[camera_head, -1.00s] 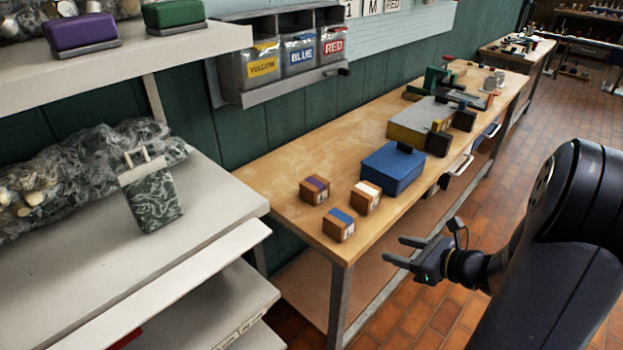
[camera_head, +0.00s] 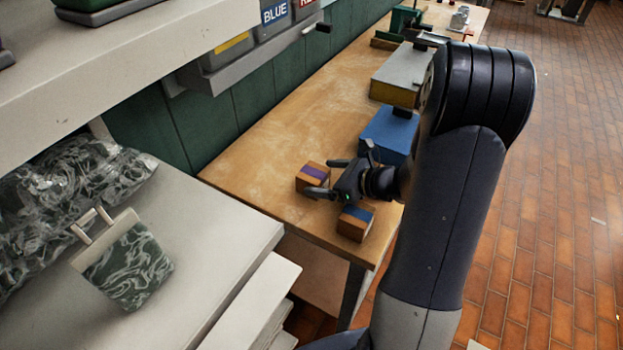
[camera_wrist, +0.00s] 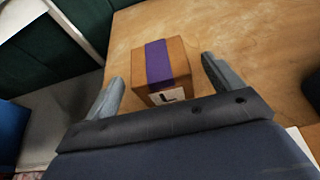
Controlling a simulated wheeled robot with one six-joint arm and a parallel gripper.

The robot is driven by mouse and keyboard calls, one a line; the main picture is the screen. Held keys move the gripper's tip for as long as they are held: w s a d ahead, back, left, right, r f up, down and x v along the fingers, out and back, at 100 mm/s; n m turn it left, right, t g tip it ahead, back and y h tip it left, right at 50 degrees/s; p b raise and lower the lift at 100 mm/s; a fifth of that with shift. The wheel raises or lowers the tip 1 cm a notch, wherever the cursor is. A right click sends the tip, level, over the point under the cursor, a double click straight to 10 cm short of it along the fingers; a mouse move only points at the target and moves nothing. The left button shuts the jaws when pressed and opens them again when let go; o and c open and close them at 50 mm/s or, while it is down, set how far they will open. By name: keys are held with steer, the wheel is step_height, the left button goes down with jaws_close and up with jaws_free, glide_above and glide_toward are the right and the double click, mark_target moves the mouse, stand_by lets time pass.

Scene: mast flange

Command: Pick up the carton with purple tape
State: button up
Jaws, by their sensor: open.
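The carton with purple tape (camera_head: 312,177) is a small brown box on the near part of the wooden bench. In the wrist view the carton (camera_wrist: 175,68) shows a purple strip over its top and front, with a white label on the front. My gripper (camera_head: 328,177) is open beside it. In the wrist view my gripper's fingers (camera_wrist: 162,85) stand apart, one at the left and one at the right of the carton's near end. I cannot tell whether either finger touches it. Nothing is held.
A carton with blue tape (camera_head: 355,222) stands close below my gripper at the bench's front edge. A blue box (camera_head: 387,135) and a grey-yellow box (camera_head: 398,82) stand farther back. The bench's left part (camera_head: 262,140) is clear. A pale shelf (camera_head: 225,235) stands at left.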

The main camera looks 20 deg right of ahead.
mark_target(308, 176)
steer(key=x, duration=0.5)
steer(key=shift+w+a+f, duration=0.1)
steer(key=shift+w+a, duration=0.1)
steer(key=shift+w, duration=0.05)
steer(key=c, duration=1.2)
